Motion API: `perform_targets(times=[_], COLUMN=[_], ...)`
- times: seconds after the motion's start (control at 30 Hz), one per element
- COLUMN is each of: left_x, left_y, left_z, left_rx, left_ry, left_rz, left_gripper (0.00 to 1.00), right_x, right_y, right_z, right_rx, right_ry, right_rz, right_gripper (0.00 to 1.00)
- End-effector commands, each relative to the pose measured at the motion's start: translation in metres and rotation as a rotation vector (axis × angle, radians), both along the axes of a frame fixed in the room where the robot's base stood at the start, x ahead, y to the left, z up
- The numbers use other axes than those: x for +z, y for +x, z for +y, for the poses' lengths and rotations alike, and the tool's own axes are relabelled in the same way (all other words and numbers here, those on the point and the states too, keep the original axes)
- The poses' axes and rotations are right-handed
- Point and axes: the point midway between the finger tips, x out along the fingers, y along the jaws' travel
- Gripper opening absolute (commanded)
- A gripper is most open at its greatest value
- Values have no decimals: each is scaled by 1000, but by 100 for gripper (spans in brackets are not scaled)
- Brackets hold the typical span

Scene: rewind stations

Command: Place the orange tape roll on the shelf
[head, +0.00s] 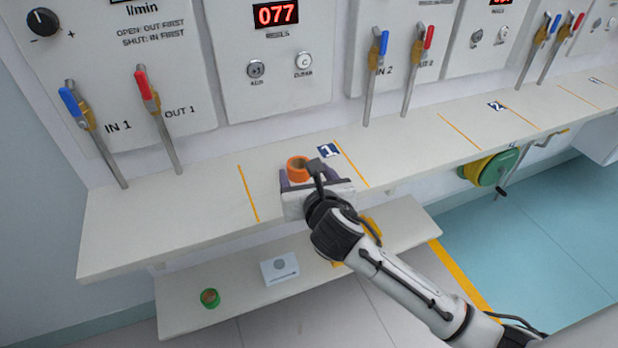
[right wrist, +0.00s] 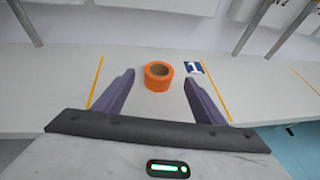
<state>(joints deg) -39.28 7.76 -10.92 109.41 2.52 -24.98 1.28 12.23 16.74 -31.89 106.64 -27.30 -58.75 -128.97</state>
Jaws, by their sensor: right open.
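The orange tape roll (head: 297,168) lies flat on the upper white shelf (head: 150,222), between two orange lines and just left of the blue "1" marker. It also shows in the right wrist view (right wrist: 158,76), a little beyond the fingertips. The roll's near side is partly hidden by the gripper in the head view. My left gripper is not in view.
A lower shelf (head: 185,325) holds a green roll (head: 209,298) and a small white box (head: 280,268). Valve handles on pipes (head: 160,115) rise from the upper shelf's back. A green reel (head: 494,169) hangs under the shelf at right.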

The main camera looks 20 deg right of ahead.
Motion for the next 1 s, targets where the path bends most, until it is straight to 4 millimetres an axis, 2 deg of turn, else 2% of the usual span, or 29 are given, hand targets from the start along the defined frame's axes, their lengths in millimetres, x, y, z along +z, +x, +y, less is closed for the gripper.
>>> perform_targets(times=[0.1,0.2,0.37,0.47,0.67,0.87,1.0], left_x=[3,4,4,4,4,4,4], left_y=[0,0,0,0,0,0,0], left_z=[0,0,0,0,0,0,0], left_rx=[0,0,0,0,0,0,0], left_ry=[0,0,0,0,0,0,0], left_rz=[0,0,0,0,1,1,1], left_gripper=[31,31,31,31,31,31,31], right_x=[8,13,7,-17,-87,-157,-195], right_y=[-20,-31,-42,-54,-99,-166,-219], right_z=[3,4,7,11,24,32,29], right_rx=[2,1,-12,-55,-271,-690,-1081], right_ry=[0,-1,54,223,800,1485,1946], right_rz=[1,0,12,42,149,253,269], right_gripper=[64,64,64,64,64,64,64])
